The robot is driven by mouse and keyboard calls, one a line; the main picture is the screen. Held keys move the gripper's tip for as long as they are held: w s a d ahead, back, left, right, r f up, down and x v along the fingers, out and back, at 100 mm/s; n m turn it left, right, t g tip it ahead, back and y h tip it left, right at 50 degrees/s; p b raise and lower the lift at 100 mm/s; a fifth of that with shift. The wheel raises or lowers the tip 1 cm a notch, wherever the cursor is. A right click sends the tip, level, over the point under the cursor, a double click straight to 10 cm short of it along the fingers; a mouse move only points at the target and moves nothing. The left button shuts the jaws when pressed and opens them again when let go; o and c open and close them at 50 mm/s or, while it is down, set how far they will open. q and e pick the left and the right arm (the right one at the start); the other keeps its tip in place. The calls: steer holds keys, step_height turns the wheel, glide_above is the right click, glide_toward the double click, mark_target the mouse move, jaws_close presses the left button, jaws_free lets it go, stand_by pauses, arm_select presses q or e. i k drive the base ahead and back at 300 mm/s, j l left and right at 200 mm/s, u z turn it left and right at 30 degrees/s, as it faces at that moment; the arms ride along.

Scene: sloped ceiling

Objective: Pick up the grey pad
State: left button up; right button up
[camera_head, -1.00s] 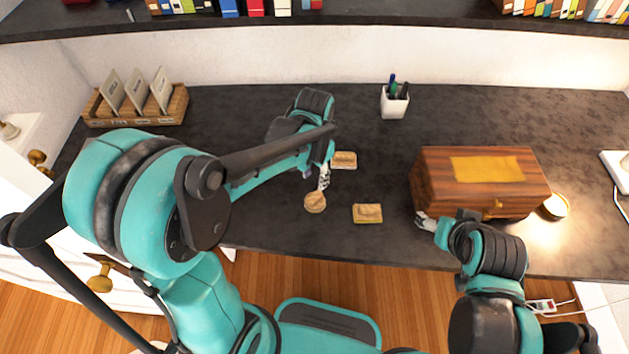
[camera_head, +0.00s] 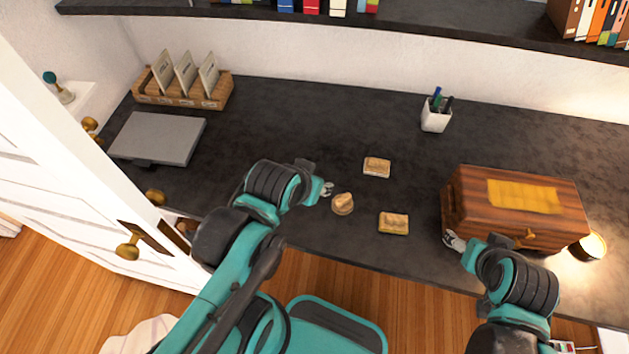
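A flat grey pad (camera_head: 157,137) lies on the dark desk at the left, in front of the wooden card holder and close to the white door. It is fully visible and clear of both grippers. My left gripper (camera_head: 326,190) is well to the right of the pad, low over the desk, just left of a small round tan piece (camera_head: 343,204). Its fingers are too small to judge. My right gripper (camera_head: 453,241) is at the front left corner of the wooden box; whether its fingers are open is unclear.
Two small tan blocks (camera_head: 377,167) (camera_head: 394,222) lie mid-desk. A wooden box (camera_head: 468,208), a white pen cup (camera_head: 435,118) and a lit lamp (camera_head: 588,247) stand to the right. A card holder (camera_head: 180,93) is behind the pad. The white door (camera_head: 85,170) borders the left.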

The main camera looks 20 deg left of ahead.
mark_target(342, 204)
steer(key=i+l+u, duration=0.15)
steer(key=u, duration=0.25)
steer(key=i+l+u, duration=0.1)
steer(key=u, duration=0.25)
steer(key=l+u, duration=0.4)
steer(key=i+j, duration=0.05)
